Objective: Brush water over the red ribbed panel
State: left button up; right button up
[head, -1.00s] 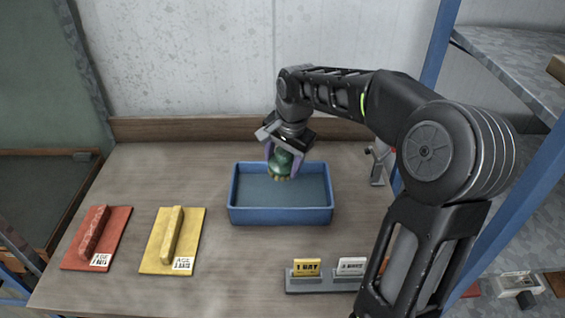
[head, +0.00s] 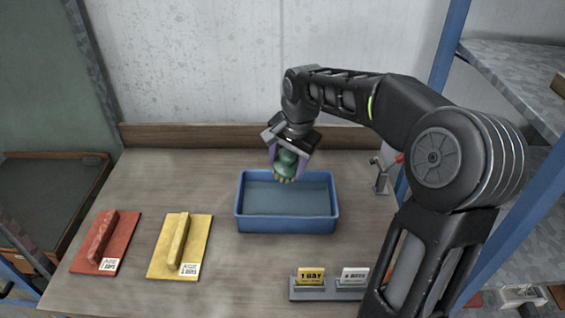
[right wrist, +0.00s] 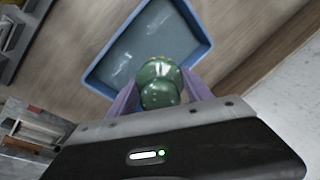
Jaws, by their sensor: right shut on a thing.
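The red panel (head: 122,245) lies at the left of the table, with a long raised red piece along its middle and a white label at its lower corner. My right gripper (head: 290,163) is shut on a green brush (head: 287,164) with a rounded handle; its pale bristles point down. The brush is over the back part of the blue tray (head: 287,226), which holds grey-blue water (head: 287,200). In the right wrist view the brush (right wrist: 159,84) sits between the purple fingers, with the tray beyond. Whether the bristles touch water is unclear. My left gripper is out of view.
A yellow panel (head: 199,250) with a raised yellow piece lies between the red panel and the tray. A holder (head: 328,294) with "1 DAY" and white cards stands at the front. A grey fixture (head: 381,178) stands right of the tray. Blue shelving posts rise at right.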

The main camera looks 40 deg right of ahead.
jog(key=w+a+f+n+y, duration=0.1)
jog(key=w+a+f+n, duration=0.1)
jog(key=a+n, duration=0.5)
jog(key=w+a+f+n+g+y, duration=0.1)
jog(key=a+n, duration=0.5)
jog(key=a, duration=0.6)
jog(key=shift+w+f+n+g+y, duration=0.3)
jog(key=shift+w+f+n, duration=0.15)
jog(key=shift+f, duration=0.2)
